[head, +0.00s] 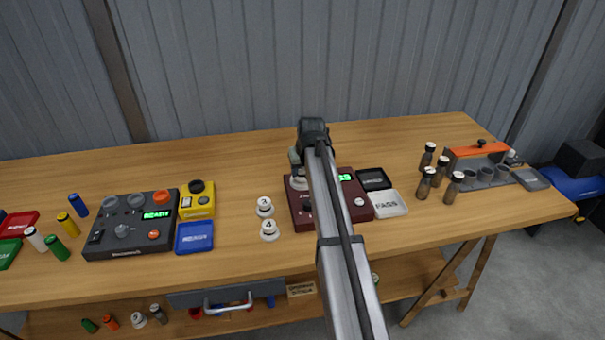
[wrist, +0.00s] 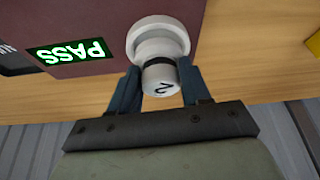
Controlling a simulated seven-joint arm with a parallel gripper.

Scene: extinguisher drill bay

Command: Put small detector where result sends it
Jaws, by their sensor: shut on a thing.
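My gripper (head: 298,158) is at the back left of the maroon tester (head: 352,212). In the wrist view, my gripper (wrist: 158,88) is shut on a small white detector (wrist: 160,36) with a dark band and a mark like a 2. The detector, partly visible in the head view (head: 299,184), is over or on the tester's back-left part; I cannot tell if it touches. The tester's green screen (wrist: 68,52) reads PASS in the wrist view. A white tray marked PASS (head: 386,204) and a black tray (head: 374,179) lie right of the tester.
Small white detectors 3 (head: 264,207) and 4 (head: 270,230) stand left of the tester. A yellow device (head: 197,200), blue tray (head: 194,237) and dark control box (head: 130,225) are farther left. Several brown bottles (head: 423,184) stand right. My arm hides part of the tester.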

